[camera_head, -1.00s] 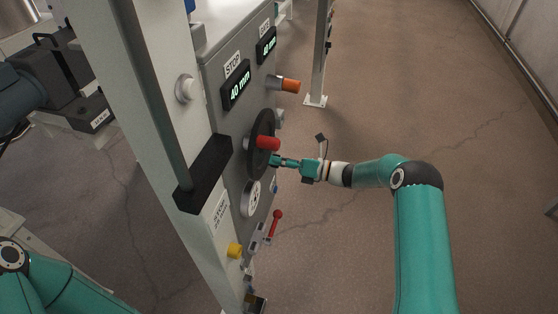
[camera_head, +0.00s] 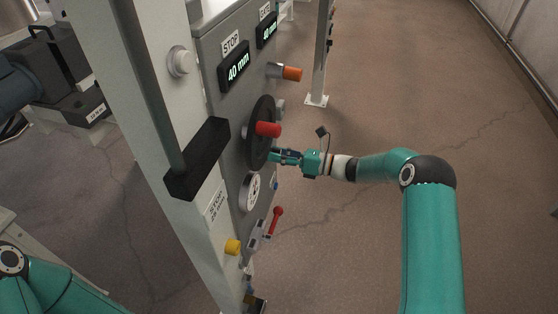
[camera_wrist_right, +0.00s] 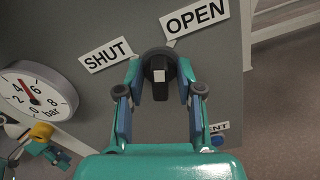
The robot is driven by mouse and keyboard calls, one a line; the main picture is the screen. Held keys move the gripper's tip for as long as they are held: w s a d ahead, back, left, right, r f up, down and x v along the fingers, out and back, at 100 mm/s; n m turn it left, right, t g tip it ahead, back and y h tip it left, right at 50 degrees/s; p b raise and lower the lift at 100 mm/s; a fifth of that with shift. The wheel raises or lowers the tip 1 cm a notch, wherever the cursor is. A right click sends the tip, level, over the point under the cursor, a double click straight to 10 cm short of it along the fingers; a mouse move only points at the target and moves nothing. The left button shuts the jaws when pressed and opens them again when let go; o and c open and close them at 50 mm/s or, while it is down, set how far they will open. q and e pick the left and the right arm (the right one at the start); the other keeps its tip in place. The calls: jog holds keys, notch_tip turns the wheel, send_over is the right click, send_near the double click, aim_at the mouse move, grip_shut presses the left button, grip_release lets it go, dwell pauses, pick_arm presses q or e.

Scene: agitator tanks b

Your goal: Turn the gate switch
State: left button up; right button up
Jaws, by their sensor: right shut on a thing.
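The gate switch (camera_wrist_right: 158,68) is a black rotary knob with a pale mark on its bar, on the grey panel in the right wrist view. A SHUT label (camera_wrist_right: 106,54) is at its upper left and an OPEN label (camera_wrist_right: 195,18) at its upper right. The bar stands nearly upright in the picture. My right gripper (camera_wrist_right: 160,84) has one finger on each side of the bar and is shut on it. In the head view my right gripper (camera_head: 273,157) reaches the panel beside the black handwheel, and the switch is hidden there.
The black handwheel (camera_head: 258,148) with a red knob (camera_head: 268,129) is close to my right gripper. A pressure gauge (camera_wrist_right: 37,92), a red-tipped lever (camera_head: 275,220) and an orange knob (camera_head: 292,74) are nearby. A pale post (camera_head: 138,100) stands in front.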

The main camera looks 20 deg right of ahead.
jog(key=n+b, duration=0.3)
jog(key=b, duration=0.1)
jog(key=n+b, duration=0.7)
jog(key=b, duration=0.1)
jog(key=shift+s+f+n, duration=0.15)
jog(key=shift+f+n, duration=0.25)
jog(key=shift+a+r+n+b, duration=0.1)
jog(key=shift+r+n+b, duration=0.1)
jog(key=shift+n+b, duration=1.1)
jog(key=o, duration=0.8)
jog(key=shift+s+r, duration=0.1)
jog(key=v, duration=1.2)
